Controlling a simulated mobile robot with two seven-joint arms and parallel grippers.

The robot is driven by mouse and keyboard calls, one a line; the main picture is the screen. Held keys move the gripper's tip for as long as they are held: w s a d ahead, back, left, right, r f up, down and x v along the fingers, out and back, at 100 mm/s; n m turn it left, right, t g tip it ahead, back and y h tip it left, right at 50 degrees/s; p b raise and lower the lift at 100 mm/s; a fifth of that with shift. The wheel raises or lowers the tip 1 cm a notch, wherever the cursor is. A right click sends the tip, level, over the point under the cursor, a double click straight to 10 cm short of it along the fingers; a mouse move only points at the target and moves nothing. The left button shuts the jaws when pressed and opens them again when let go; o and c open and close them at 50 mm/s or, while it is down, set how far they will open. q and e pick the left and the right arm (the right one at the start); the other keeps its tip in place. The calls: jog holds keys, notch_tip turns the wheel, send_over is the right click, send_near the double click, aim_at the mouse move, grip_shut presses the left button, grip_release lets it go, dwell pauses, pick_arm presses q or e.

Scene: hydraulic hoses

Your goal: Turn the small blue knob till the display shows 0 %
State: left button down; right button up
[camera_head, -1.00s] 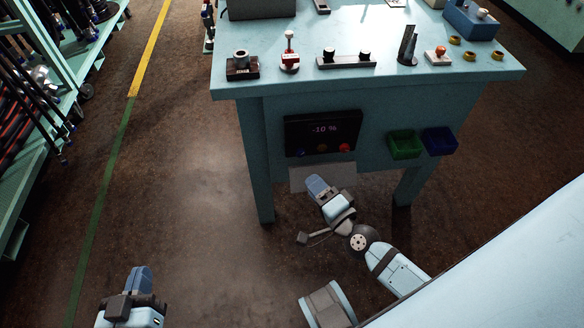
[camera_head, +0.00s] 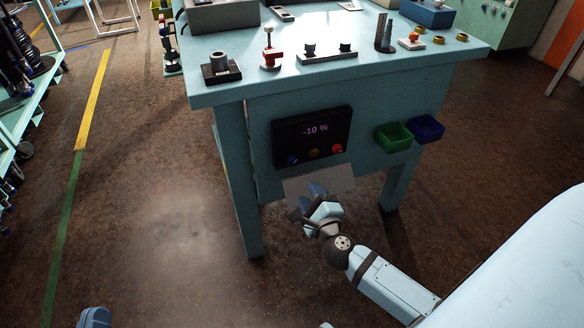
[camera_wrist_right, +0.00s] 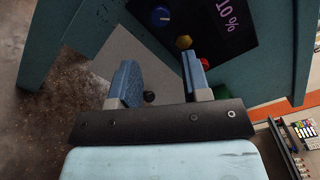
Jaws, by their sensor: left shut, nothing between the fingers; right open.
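The black display panel (camera_head: 311,137) on the front of the workbench reads "-10 %". Below its reading sit a small blue knob (camera_head: 292,160), a yellow knob (camera_head: 314,153) and a red knob (camera_head: 338,148). In the right wrist view the blue knob (camera_wrist_right: 160,15) is at the top, beyond and between my open fingers, with the yellow knob (camera_wrist_right: 183,42) near the right finger. My right gripper (camera_head: 310,192) is open and empty, below the panel and apart from the knobs; its fingers show in the wrist view (camera_wrist_right: 160,80). My left gripper (camera_head: 95,318) is at the bottom left, mostly cut off.
A green bin (camera_head: 394,135) and a blue bin (camera_head: 428,128) hang right of the panel. Several fittings stand on the bench top (camera_head: 225,95). A bench leg (camera_head: 238,180) is left of my right gripper. Open floor (camera_head: 150,200) lies to the left.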

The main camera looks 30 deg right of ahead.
aim_at(292, 163)
jog(key=b+x, duration=0.1)
jog(key=x, duration=0.6)
jog(key=shift+w+f, duration=0.1)
jog(key=shift+w, duration=0.1)
jog(key=b+x, duration=0.1)
jog(key=x, duration=0.2)
jog(key=shift+w, duration=0.35)
jog(key=shift+w+d, duration=0.15)
jog(key=shift+w, duration=0.35)
pick_arm(q)
jog(key=shift+d+r+h, duration=0.1)
jog(key=shift+d+h, duration=0.25)
jog(key=shift+h, duration=0.05)
